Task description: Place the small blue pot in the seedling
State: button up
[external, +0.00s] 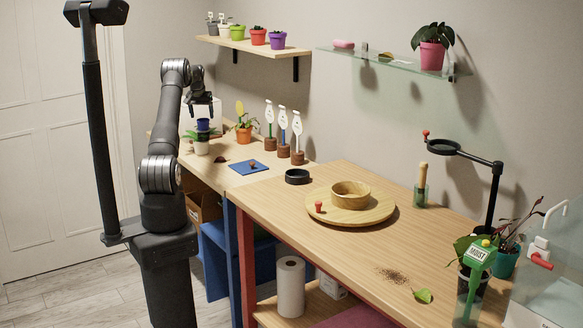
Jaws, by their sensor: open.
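The small blue pot (203,124) is at the far left end of the long table. It appears right above a leafy green plant (189,135) in a pale pot (201,148); I cannot tell whether it rests in the plant or stands behind it. My gripper (203,113) points down just above the blue pot, with its jaws open. The gap between the fingers and the pot's rim is too small to judge. No other thing is clearly recognisable as the seedling.
Near the gripper stand an orange pot (244,135) with a plant and several labelled stakes (283,127) in brown bases. A blue mat (248,167) lies in front. A round wooden board (378,211) with a bowl (350,194) sits mid-table. Wall shelves (262,47) hang above.

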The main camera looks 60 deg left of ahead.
jog(key=v, duration=0.7)
jog(key=shift+r, duration=0.25)
jog(key=shift+s+d, duration=0.1)
jog(key=x, duration=1.2)
jog(key=shift+f, duration=0.2)
notch_tip(320, 180, up, 3)
jog(key=shift+f, duration=0.2)
jog(key=shift+r, duration=0.75)
